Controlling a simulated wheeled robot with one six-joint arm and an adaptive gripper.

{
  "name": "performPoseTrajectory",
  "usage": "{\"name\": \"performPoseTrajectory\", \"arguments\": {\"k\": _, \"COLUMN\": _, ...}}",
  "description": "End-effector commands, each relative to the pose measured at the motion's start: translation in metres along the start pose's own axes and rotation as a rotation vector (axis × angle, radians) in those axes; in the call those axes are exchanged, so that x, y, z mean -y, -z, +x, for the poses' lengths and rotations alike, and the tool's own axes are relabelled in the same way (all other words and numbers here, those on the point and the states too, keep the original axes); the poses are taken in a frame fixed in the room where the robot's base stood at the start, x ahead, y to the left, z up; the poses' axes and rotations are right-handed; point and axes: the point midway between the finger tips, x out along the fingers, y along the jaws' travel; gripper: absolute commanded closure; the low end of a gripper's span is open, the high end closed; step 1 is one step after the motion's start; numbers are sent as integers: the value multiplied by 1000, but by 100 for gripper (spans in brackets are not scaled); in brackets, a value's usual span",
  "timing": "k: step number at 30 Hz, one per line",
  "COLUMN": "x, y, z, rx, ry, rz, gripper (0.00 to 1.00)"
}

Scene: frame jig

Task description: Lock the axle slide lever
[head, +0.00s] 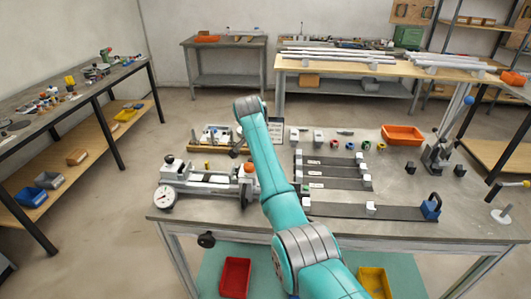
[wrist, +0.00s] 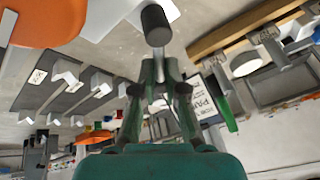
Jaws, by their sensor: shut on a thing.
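My gripper (wrist: 158,82) is shut at the middle of the wrist view, its fingers close together. A dark cylindrical knob (wrist: 155,24) on a short pale stem stands at its fingertips; it looks like the lever's handle. The lever's base and its angle are hidden. In the head view my arm crosses the bench, and its gripper is not clearly visible behind the arm links. The pale slide fixture (head: 208,178) with a round dial gauge (head: 164,197) lies left of my arm. Whether the held lever belongs to this fixture I cannot tell.
Dark rails with white blocks (head: 335,172) lie right of my arm. An orange bin (head: 403,135) and a blue clamp (head: 430,207) stand farther right. The bench's front edge is mostly clear.

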Motion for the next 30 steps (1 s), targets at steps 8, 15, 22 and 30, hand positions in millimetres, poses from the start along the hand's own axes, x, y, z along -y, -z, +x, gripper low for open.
{"name": "performPoseTrajectory", "arguments": {"k": 8, "x": -8, "y": -2, "z": -3, "rx": -50, "ry": -99, "rz": 235, "gripper": 100}}
{"name": "performPoseTrajectory", "arguments": {"k": 15, "x": -16, "y": -5, "z": -6, "rx": -95, "ry": -186, "rz": 442, "gripper": 100}}
{"name": "performPoseTrajectory", "arguments": {"k": 22, "x": -22, "y": -9, "z": -9, "rx": -134, "ry": -265, "rz": 630, "gripper": 100}}
{"name": "performPoseTrajectory", "arguments": {"k": 30, "x": -26, "y": -13, "z": -11, "rx": -167, "ry": -327, "rz": 783, "gripper": 100}}
